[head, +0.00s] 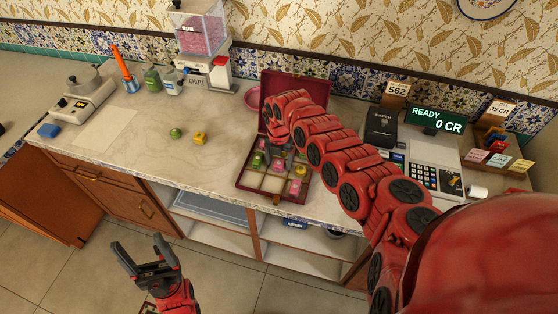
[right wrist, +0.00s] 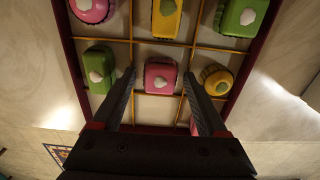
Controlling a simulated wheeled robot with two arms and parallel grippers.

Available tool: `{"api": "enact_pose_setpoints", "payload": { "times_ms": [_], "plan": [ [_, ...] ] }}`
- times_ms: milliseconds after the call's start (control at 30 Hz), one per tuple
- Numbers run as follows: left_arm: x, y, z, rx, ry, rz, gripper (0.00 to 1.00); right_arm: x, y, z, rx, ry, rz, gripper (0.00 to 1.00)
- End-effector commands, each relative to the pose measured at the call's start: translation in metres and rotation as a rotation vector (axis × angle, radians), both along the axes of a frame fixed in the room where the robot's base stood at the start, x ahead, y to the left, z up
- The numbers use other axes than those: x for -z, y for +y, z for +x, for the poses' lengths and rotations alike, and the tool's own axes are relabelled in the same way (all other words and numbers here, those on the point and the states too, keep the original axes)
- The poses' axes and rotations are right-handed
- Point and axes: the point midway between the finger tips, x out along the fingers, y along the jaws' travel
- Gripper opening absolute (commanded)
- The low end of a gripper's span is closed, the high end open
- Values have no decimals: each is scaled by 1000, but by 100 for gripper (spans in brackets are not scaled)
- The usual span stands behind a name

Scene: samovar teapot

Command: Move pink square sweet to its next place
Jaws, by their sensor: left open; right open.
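A pink square sweet (right wrist: 160,76) with a pale topping sits in a compartment of the sweet box (head: 244,184). In the right wrist view it lies between the two fingers of my right gripper (right wrist: 160,85), which is open; I cannot tell whether they touch it. In the head view my right gripper (head: 280,150) hangs over the box, and my arm hides part of it. Another pink sweet (head: 294,187) sits nearer the front of the box. My left gripper (head: 147,260) is open and empty, low in front of the counter.
Green sweets (right wrist: 99,70) and yellow sweets (right wrist: 214,79) fill neighbouring compartments; thin dividers separate them. A green sweet (head: 175,133) and a yellow sweet (head: 199,138) lie on the counter left of the box. The cash register (head: 425,165) stands right. The counter's left middle is mostly clear.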

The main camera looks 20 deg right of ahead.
Motion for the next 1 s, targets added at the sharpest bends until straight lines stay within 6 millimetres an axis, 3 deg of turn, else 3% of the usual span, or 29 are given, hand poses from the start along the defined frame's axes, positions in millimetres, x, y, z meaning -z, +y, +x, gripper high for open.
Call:
{"api": "enact_pose_setpoints", "payload": {
  "times_ms": [267, 500, 700, 1000],
  "plan": [
    [5, 0, 0, 0, 0, 0, 75, -23, -2, 1, 0, -4, -1, 76],
    [28, 0, 0, 0, 0, 0, 75, -76, -1, 1, 0, -6, -2, 76],
    [40, 0, 0, 0, 0, 0, 75, -110, 0, 2, 1, -6, 0, 76],
    [41, 0, 0, 0, 0, 0, 75, -123, 0, 0, 0, 1, 1, 76]
  ]
}}
